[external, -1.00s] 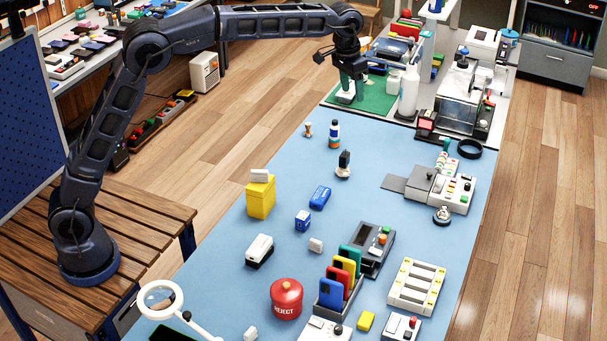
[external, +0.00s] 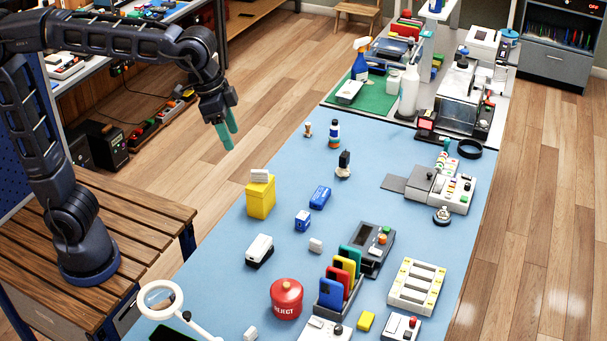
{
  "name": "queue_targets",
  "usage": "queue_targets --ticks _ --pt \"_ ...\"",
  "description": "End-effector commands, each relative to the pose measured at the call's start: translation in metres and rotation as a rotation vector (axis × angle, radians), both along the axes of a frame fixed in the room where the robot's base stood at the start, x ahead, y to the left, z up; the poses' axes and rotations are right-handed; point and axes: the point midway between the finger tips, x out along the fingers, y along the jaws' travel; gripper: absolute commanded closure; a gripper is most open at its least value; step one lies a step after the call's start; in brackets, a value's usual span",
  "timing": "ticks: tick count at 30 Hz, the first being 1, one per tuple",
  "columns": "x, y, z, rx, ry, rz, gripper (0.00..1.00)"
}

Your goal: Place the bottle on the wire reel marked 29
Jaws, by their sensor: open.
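My gripper (external: 231,139) hangs empty over the wood floor, left of the blue table; its two teal fingers are apart. Several bottles show: a small one with a blue and orange band (external: 334,134) upright on the blue table, a tall white one (external: 409,90) beside the green mat, and a blue and white spray bottle (external: 360,62) at the mat. I cannot tell which one the task means. No marking 29 is readable. A small tan spool-like piece (external: 308,129) stands left of the banded bottle; I cannot tell whether it is a wire reel.
A yellow box (external: 260,199) with a white piece on top stands near the blue table's (external: 225,260) left edge. A red reject pot (external: 286,298), a phone rack (external: 341,278) and a magnifier (external: 160,297) occupy the front. The green mat (external: 376,103) lies at the back.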

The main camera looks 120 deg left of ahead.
Motion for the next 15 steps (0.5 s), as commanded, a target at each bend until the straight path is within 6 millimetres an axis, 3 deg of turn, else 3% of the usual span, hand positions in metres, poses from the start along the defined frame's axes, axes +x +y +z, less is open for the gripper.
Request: queue_targets --ticks 1,6,15 --pt "-0.015 -0.018 -0.003 0.005 -0.007 -0.029 0.45" --pt "-0.064 -0.065 -0.021 0.019 -0.03 -0.12 0.45" --pt "-0.153 -0.128 -0.07 0.045 -0.07 -0.279 0.45"
